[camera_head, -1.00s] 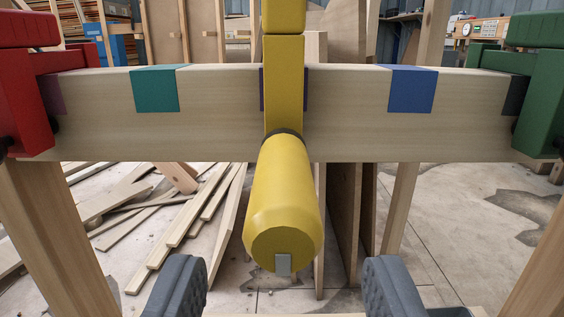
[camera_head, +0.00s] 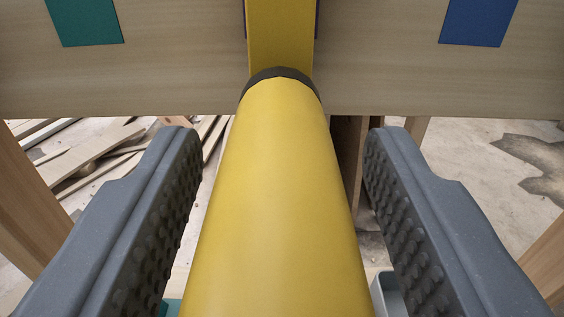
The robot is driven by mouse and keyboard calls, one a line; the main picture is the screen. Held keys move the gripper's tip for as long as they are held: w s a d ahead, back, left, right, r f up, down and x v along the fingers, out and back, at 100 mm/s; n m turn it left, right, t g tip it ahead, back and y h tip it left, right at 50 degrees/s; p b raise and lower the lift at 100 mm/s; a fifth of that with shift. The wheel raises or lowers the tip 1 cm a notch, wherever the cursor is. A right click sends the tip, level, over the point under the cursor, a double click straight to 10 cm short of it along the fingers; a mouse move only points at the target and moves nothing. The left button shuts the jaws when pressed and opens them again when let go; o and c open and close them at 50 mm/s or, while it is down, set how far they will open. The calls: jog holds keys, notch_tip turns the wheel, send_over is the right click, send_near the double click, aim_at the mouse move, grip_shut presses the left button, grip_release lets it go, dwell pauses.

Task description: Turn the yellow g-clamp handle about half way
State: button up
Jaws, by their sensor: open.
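The yellow g-clamp handle (camera_head: 277,200) is a thick cylinder that points toward the camera, with a black collar (camera_head: 282,75) at its far end. The yellow clamp body (camera_head: 281,35) stands upright behind it against the wooden beam (camera_head: 180,70). My gripper (camera_head: 280,140) is open, with one grey padded finger on each side of the handle. A gap shows between each finger and the handle near the fingertips. The near end of the handle is out of the picture at the bottom.
A teal patch (camera_head: 84,20) and a blue patch (camera_head: 478,20) mark the beam left and right of the clamp. Wooden legs (camera_head: 28,215) stand at both sides. Loose planks (camera_head: 90,160) lie on the floor behind.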

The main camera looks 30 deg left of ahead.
jog(key=shift+c, duration=0.3)
jog(key=c, duration=0.9)
jog(key=shift+d, duration=0.1)
jog(key=shift+c, duration=0.2)
jog(key=shift+m, duration=0.3)
